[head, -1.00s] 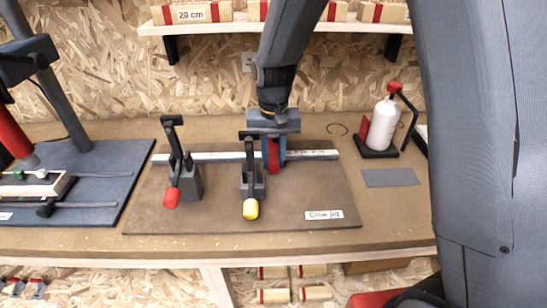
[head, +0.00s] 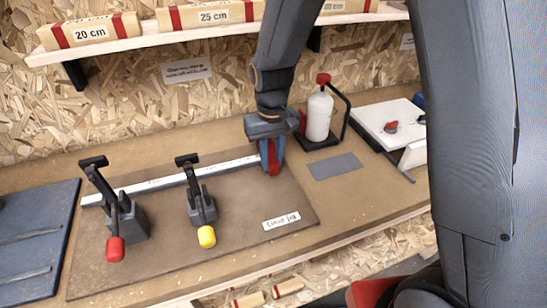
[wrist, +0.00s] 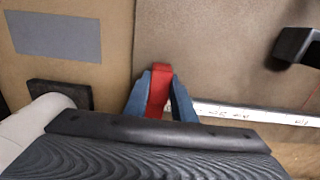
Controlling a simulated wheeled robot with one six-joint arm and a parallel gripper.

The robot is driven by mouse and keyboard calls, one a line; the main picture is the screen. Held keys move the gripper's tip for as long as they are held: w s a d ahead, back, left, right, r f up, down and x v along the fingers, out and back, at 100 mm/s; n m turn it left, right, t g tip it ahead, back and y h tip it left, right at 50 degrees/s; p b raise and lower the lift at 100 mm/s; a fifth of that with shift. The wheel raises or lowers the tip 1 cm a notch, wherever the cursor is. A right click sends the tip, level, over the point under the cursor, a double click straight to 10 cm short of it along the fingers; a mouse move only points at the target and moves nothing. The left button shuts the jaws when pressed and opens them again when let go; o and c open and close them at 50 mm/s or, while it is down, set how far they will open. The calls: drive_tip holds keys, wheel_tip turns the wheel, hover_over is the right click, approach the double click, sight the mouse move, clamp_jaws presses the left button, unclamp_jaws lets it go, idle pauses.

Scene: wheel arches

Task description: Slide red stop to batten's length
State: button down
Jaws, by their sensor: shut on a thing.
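The red stop (head: 273,158) is at the right end of the pale marked rail (head: 155,182) on the brown jig board (head: 170,235). My gripper (head: 271,165) is shut on it, with a blue finger on each side. In the wrist view the red stop (wrist: 158,92) shows between the blue fingertips (wrist: 160,95), and the marked rail (wrist: 255,113) runs off to the right. The stop's contact with the rail is hidden by my gripper. Wooden battens with red bands lie on the shelf, labelled 20 cm (head: 90,32) and 25 cm (head: 213,16).
A red-handled clamp (head: 120,215) and a yellow-handled clamp (head: 200,205) stand along the rail, left of my gripper. A white bottle (head: 319,115) on a black stand is close behind right. A grey patch (head: 335,166) lies on clear bench to the right.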

drive_tip(key=shift+w+d, duration=0.1)
drive_tip(key=c, duration=1.5)
unclamp_jaws()
drive_tip(key=shift+d, duration=0.2)
drive_tip(key=shift+a, duration=0.1)
drive_tip(key=shift+r, duration=0.2)
wheel_tip(320, 180, up, 8)
drive_tip(key=shift+f+b, duration=0.25)
drive_tip(key=shift+b, duration=0.6)
